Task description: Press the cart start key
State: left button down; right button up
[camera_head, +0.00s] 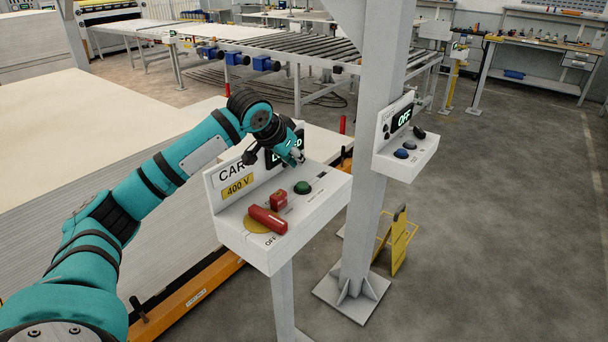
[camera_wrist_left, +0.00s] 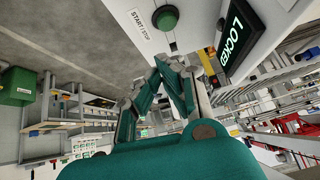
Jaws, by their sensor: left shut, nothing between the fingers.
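The white cart control box (camera_head: 265,248) stands on a post in the middle of the head view. Its top carries a round green button (camera_head: 302,187); in the left wrist view the button (camera_wrist_left: 165,17) has a "START / STOP" label beside it. My left gripper (camera_head: 296,160) is shut and empty, just above and behind the green button, apart from it as far as I can tell. In the left wrist view its fingertips (camera_wrist_left: 170,66) meet below the button. The box's display (camera_wrist_left: 240,38) reads "LOCKED"; my gripper partly covers it in the head view.
A red handle (camera_head: 268,219) near "OFF" and a small red block (camera_head: 278,200) sit beside the button. A grey column (camera_head: 367,190) stands close on the right, bearing a second box (camera_head: 404,160) reading "OFF". Stacked boards (camera_head: 80,150) lie left. Floor at right is clear.

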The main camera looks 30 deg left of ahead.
pick_arm(q)
jog(key=shift+w+a+r+n, duration=0.1)
jog(key=shift+a+r+n, duration=0.2)
jog(key=shift+a+r, duration=0.75)
jog(key=shift+w+d, duration=0.1)
jog(key=shift+d, duration=0.05)
jog(key=p, duration=0.3)
send_over(304, 185)
jog(key=f, duration=0.7)
jog(key=shift+w+d+f, duration=0.15)
jog(key=shift+w+f, duration=0.05)
notch_tip(304, 185, down, 3)
jog(key=shift+s+r+p, duration=0.15)
jog(key=shift+r+p, duration=0.05)
jog(key=shift+p, duration=0.15)
jog(key=shift+s+f, duration=0.15)
jog(key=shift+f, duration=0.55)
